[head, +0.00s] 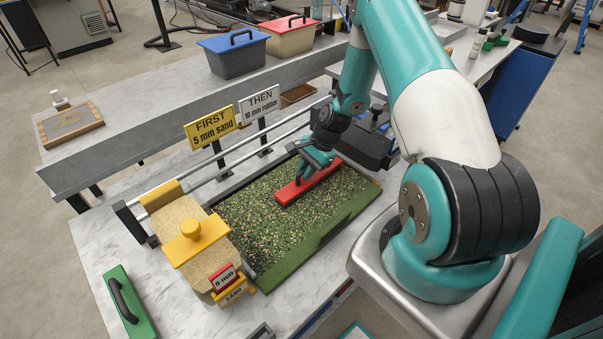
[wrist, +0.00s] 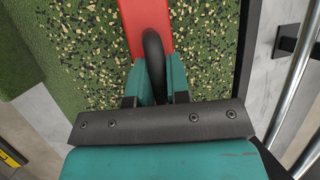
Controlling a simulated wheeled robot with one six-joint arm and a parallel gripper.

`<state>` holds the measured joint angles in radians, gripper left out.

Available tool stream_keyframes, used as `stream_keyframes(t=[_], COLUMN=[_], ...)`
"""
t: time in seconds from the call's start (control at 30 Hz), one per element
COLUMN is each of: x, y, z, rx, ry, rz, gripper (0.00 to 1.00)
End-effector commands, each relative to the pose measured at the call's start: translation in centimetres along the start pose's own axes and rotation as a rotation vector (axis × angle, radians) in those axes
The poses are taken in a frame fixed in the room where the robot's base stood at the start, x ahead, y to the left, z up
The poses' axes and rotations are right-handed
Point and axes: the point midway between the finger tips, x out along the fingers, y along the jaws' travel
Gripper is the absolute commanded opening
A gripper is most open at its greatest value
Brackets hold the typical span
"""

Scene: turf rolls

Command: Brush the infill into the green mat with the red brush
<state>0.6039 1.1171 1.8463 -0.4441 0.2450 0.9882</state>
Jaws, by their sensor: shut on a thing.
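The red brush (head: 308,183) lies across the right part of the green mat (head: 338,222) in the head view. My gripper (head: 302,172) is shut on its black handle, which shows between the fingers in the wrist view (wrist: 155,82). The brush's red body (wrist: 145,25) runs away from my gripper in that view. Tan and dark infill (head: 255,215) is scattered over most of the mat. Bare green shows along the mat's front right edge. The brush's underside is hidden, so I cannot tell how firmly it touches the mat.
A yellow-knobbed sand spreader (head: 191,238) stands at the mat's left end, by metal rails (head: 240,151). Signs reading "FIRST 5 mm sand" (head: 211,127) and "THEN 10 mm rubber" (head: 259,103) stand behind. A green handled tool (head: 129,303) lies front left. Blue (head: 234,56) and red-lidded (head: 290,36) bins stand behind.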

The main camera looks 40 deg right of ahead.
Motion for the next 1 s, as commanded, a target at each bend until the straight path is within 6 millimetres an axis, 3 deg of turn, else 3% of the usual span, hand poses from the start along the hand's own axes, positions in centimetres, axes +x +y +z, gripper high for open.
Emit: stream_keyframes(t=[0.3, 0.7, 1.0], x=[0.1, 1.2, 1.2], y=[0.0, 0.0, 0.0], z=[0.2, 3.0, 2.9], rx=[-0.001, -0.001, 0.0], ry=[0.0, -0.001, 0.0], rz=[0.001, 0.002, 0.0], gripper=[0.0, 0.0, 0.0])
